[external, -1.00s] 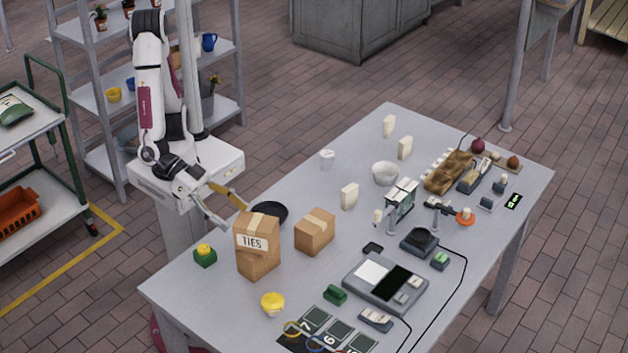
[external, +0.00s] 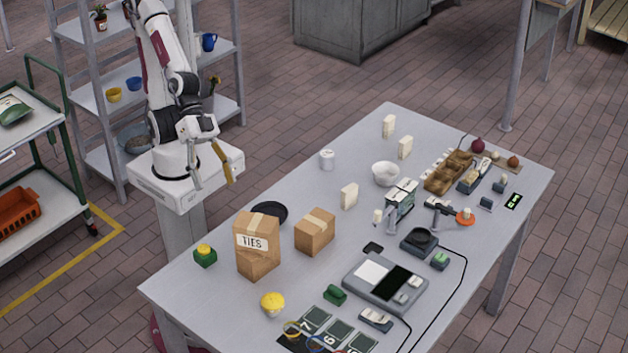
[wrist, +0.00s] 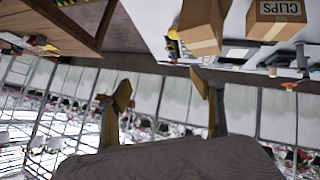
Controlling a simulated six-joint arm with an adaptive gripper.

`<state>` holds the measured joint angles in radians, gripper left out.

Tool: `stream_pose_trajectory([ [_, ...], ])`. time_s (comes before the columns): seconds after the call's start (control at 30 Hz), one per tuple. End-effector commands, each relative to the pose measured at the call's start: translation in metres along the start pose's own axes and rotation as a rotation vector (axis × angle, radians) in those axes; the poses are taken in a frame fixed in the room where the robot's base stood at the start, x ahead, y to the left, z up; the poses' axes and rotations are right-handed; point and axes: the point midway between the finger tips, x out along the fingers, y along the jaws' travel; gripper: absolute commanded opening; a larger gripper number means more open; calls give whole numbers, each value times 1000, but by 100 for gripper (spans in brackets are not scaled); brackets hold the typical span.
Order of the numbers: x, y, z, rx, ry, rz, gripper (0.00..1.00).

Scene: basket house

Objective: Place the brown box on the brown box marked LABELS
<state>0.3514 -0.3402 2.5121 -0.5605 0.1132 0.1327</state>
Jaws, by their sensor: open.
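A brown box with a TIES label (external: 257,231) sits on top of another brown box (external: 259,266) near the table's left end. Any marking on the lower box is not readable. A single brown box (external: 315,232) stands to their right, with tape on top. In the wrist view, one box (wrist: 275,20) shows a CLIPS label and another brown box (wrist: 203,25) is beside it. The word LABELS shows nowhere. My gripper (external: 212,178) is open and empty, beyond the table's edge and apart from the boxes; its fingers also show in the wrist view (wrist: 162,92).
A black round dish (external: 270,213) lies behind the stack. A green block with a yellow top (external: 205,256) and a yellow item (external: 272,303) are near it. A scale-like device (external: 385,282) stands to the right. The table's back-left edge strip is clear.

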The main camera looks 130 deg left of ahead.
Motion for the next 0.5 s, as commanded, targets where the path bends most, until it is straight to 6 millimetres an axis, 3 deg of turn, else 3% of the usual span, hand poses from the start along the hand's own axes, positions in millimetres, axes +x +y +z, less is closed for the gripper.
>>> stream_pose_trajectory([
  [0.27,-54,-36,20,79,-102,-60,66],
  [0.5,-105,-81,48,125,-201,-188,66],
])
